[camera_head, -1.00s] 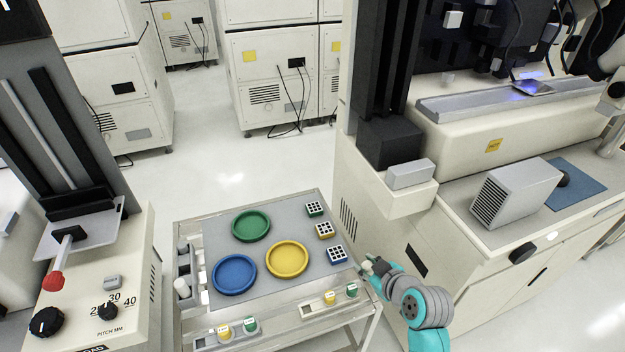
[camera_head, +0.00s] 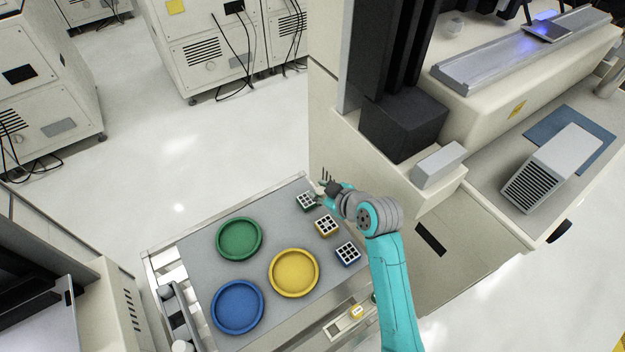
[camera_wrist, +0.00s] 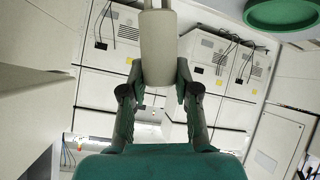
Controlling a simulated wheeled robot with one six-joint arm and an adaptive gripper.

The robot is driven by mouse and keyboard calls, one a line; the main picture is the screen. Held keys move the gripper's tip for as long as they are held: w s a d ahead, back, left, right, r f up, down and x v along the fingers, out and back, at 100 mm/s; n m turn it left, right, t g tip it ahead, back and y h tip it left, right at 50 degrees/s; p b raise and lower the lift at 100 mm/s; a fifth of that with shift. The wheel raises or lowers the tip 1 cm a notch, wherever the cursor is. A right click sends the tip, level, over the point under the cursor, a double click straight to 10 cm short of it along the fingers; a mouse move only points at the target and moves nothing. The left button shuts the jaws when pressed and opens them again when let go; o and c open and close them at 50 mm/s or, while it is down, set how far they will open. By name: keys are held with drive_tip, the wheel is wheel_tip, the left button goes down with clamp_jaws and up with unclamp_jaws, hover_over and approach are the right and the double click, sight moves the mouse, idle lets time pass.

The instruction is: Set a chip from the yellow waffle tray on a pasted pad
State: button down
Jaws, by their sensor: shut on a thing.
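The yellow waffle tray (camera_head: 326,226) sits on the cart's right side, between the green waffle tray (camera_head: 306,201) and the blue waffle tray (camera_head: 347,253). Each has a dark grid with pale cells; single chips are too small to make out. My gripper (camera_head: 324,189) is beside the green waffle tray at the cart's far right corner. In the wrist view my gripper (camera_wrist: 158,88) is shut on a beige cylindrical tool (camera_wrist: 158,48) with a thinner stem. The tool's tip is out of that view. A flat plate (camera_head: 547,31) lies under violet light on the bonder rail; no pasted pad can be made out.
The cart top holds a green dish (camera_head: 239,239), a yellow dish (camera_head: 294,273) and a blue dish (camera_head: 237,307). The bonder (camera_head: 430,215) stands close right of the cart. A grey vented box (camera_head: 550,168) is on its bench. Open floor lies behind the cart.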

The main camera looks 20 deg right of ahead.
drive_tip(key=shift+f, duration=2.95)
drive_tip(key=shift+f, duration=0.5)
drive_tip(key=shift+r, duration=3.6)
drive_tip(key=shift+s, duration=0.1)
